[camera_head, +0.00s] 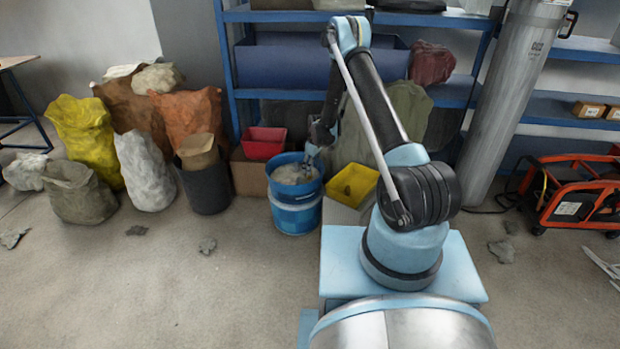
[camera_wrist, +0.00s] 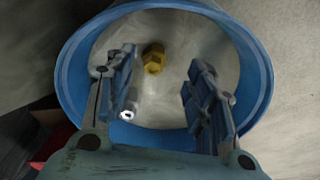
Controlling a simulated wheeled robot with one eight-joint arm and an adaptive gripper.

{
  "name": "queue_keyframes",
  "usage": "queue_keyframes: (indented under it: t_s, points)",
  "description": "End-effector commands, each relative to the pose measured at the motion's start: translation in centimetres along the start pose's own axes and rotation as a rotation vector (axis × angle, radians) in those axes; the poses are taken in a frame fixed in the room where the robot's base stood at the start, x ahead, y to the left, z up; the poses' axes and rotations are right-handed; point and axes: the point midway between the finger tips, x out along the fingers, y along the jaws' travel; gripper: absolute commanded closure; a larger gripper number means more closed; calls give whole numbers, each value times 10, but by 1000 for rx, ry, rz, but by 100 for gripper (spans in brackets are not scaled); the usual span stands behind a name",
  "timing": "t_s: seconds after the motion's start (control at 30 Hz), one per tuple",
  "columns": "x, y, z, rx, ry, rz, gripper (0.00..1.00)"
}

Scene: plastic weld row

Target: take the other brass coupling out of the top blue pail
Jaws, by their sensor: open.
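The top blue pail (camera_head: 284,191) stands stacked on another blue pail (camera_head: 297,217) on the floor. In the wrist view the pail's blue rim (camera_wrist: 66,70) surrounds a pale grey inside. A brass coupling (camera_wrist: 153,58) with a hexagonal body lies in it, beyond the fingertips and nearer the left finger. A small shiny silver piece (camera_wrist: 127,115) shows beside the left finger, partly hidden by it. My gripper (camera_wrist: 161,62) is open and empty, pointing down into the pail. In the head view my gripper (camera_head: 311,157) is over the pail's right back rim.
A red bin (camera_head: 263,143) sits on a box behind the pail, and a yellow bin (camera_head: 353,184) stands close to its right. A dark bucket (camera_head: 205,188) and several sacks are to the left. Blue shelving rises behind. The floor in front is mostly clear.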

Motion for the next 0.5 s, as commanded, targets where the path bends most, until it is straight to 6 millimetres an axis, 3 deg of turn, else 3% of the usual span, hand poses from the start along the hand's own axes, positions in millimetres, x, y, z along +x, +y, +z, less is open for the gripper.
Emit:
queue_keyframes:
  t_s: [0.5]
  points:
    - [48, 8, -3, 0, 0, 0, 50]
